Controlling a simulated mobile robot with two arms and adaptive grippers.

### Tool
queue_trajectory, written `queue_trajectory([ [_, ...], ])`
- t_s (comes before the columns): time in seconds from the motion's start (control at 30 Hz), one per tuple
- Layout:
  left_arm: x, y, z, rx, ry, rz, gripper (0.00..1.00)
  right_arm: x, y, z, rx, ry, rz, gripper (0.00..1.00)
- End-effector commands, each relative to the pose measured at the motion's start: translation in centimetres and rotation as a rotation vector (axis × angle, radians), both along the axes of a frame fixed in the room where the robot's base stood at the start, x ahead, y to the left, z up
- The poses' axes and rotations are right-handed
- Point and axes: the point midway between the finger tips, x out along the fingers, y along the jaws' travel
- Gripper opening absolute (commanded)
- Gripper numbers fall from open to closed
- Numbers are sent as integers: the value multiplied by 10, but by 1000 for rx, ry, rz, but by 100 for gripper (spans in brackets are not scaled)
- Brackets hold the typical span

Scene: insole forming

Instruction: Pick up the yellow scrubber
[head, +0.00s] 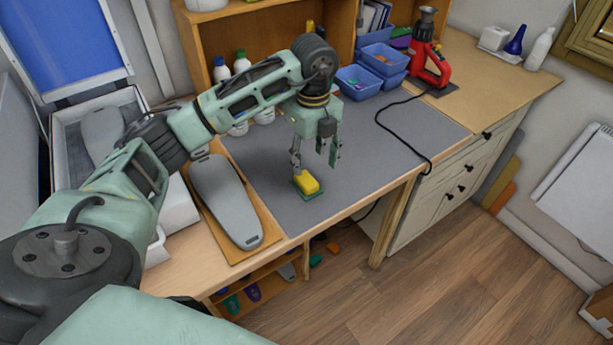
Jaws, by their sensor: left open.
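The yellow scrubber (307,182), a small yellow block with a green underside, lies on the grey mat (373,163) near the front edge of the workbench. My left gripper (315,170) points down just above and behind the scrubber. Its fingers are apart, one near the scrubber's left side and the other to the right. Nothing is held between them. I cannot tell whether a finger touches the scrubber. My right gripper is not in view.
A grey insole form (225,198) lies on a wooden board left of the mat. Blue bins (357,82) and a red heat tool (430,66) with a black cable stand at the back right. White bottles (241,63) stand behind my arm. The mat's right part is mostly clear.

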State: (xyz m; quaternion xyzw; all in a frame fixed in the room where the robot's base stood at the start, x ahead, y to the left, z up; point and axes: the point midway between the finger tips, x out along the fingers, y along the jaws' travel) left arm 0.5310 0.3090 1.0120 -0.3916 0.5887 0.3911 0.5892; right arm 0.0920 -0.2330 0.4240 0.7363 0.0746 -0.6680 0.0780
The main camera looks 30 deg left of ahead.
Motion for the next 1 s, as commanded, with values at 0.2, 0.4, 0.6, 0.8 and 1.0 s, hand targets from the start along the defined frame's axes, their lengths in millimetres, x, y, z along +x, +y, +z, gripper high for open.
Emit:
queue_trajectory([
  [0.2, -3, 2, -24, 4, 6, 2, 53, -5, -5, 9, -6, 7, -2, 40],
  [0.4, -9, 6, -51, 3, 9, 1, 53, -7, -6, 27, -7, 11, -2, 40],
  [0.6, -7, 5, -72, 0, 3, 0, 53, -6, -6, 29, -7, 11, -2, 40],
  [0.8, -7, 5, -73, 0, 2, -1, 53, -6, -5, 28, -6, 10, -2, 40],
  [1.0, -6, 5, -73, 0, 2, -1, 37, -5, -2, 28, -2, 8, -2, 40],
])
